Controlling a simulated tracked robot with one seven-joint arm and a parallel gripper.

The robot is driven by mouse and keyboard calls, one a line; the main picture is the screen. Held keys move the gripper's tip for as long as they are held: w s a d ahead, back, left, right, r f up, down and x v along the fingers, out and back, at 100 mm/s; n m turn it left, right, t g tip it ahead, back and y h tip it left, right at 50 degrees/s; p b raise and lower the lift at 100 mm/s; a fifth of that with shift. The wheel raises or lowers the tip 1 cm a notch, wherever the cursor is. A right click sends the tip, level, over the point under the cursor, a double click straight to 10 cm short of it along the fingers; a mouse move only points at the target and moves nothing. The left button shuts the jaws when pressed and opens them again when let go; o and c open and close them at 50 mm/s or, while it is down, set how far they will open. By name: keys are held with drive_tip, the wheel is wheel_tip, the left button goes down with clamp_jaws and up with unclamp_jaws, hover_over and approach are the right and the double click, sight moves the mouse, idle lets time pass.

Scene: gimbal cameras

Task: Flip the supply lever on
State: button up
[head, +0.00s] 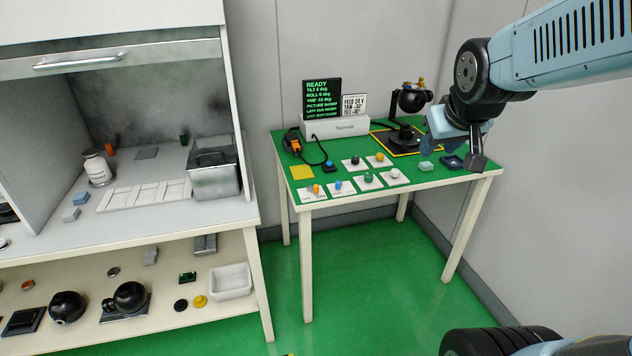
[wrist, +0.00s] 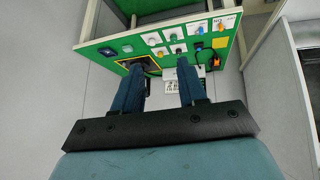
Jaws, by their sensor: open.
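The orange lever also shows at the upper right in the wrist view (wrist: 228,30). I cannot tell which way it is set. My gripper (head: 455,153) is open and empty above the table's right end, well to the right of the lever. In the wrist view its two fingers (wrist: 159,75) are apart with nothing between them.
Other white plates carry a blue knob (head: 338,185), a green knob (head: 368,178) and further controls. Behind stand a white console (head: 335,128), a dark display (head: 322,98) reading READY, and a black gimbal camera (head: 411,101). A cabinet (head: 230,209) stands left of the table.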

drive_tip(key=w+a+f+n+t, duration=0.25)
drive_tip(key=w+f, duration=0.45)
drive_tip(key=w, duration=0.5)
drive_tip(key=n+t+y, duration=0.3)
drive_tip(key=y, duration=0.3)
approach(317, 192)
drive_tip(key=d+r, duration=0.7)
drive_tip(key=s+a+f+m+t+y, duration=0.25)
drive_tip(key=a+f, duration=0.25)
drive_tip(key=f, duration=0.5)
drive_tip(key=shift+n+t, duration=0.3)
drive_tip(key=shift+n, duration=0.2)
drive_tip(key=x, duration=1.3)
drive_tip(key=shift+w+r, duration=0.1)
drive_tip(key=shift+r, duration=0.2)
